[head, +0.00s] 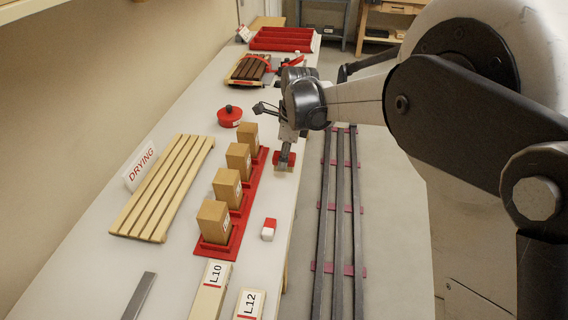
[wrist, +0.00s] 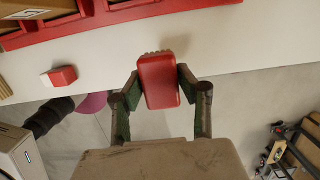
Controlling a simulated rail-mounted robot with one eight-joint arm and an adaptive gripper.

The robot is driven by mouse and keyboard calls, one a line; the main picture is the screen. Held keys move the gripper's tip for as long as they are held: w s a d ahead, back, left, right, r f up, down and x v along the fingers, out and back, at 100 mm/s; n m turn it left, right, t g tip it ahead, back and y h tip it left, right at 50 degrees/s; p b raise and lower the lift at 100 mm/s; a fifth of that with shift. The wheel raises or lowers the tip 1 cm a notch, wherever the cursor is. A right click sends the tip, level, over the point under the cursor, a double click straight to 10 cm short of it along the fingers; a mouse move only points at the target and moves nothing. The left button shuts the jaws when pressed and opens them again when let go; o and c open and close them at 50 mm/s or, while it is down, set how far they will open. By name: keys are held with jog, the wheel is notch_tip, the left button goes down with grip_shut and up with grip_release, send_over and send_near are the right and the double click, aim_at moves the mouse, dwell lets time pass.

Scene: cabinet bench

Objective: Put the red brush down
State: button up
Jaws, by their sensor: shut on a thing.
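My gripper (head: 284,157) is shut on the red brush (head: 290,163) at the right edge of the white bench, beside the far end of the red block rack. In the wrist view, the fingers of my gripper (wrist: 158,86) press on both sides of the red brush (wrist: 158,82). The brush lies across the bench edge in that view. I cannot tell whether it touches the bench top.
A red rack (head: 237,224) with several wooden blocks stands left of the brush. A red-and-white block (head: 269,230) lies near the front edge. A slatted DRYING rack (head: 163,190), red lidded pot (head: 229,116) and red tray (head: 282,39) are on the bench. Bare bench lies between pot and slatted rack.

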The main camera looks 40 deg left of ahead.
jog(key=shift+a+f, duration=0.55)
jog(key=shift+a, duration=0.15)
jog(key=shift+f, duration=1.9)
jog(key=shift+f, duration=0.15)
jog(key=o, duration=1)
jog(key=r, duration=0.4)
jog(key=d+r, duration=0.1)
jog(key=r, duration=0.7)
jog(key=shift+w+d+r, duration=0.1)
jog(key=shift+w+d, duration=0.2)
jog(key=shift+d, duration=0.05)
